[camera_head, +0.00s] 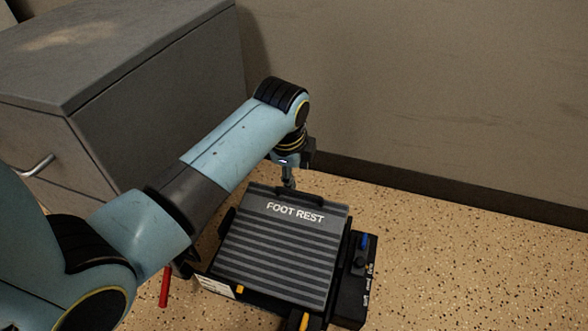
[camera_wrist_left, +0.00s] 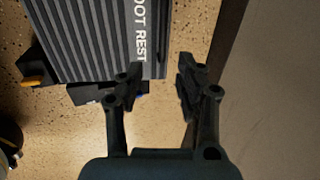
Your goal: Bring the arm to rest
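My left arm (camera_head: 225,150) reaches in from the left over the floor, with its wrist above the far edge of a foot rest. My left gripper (camera_head: 289,180) points down there, and its fingers are partly hidden by the wrist. In the left wrist view the gripper (camera_wrist_left: 158,82) has its two fingers apart with nothing between them; bare floor shows in the gap. One finger overlaps the edge of the foot rest in that view; I cannot tell whether it touches. My right gripper is not in view.
The grey ribbed foot rest (camera_head: 275,246) lies on the speckled floor (camera_head: 460,260), with a black side unit (camera_head: 358,265) bearing a blue knob. A grey cabinet (camera_head: 120,60) stands at the left. A wall (camera_head: 430,80) closes the back. Floor at the right is clear.

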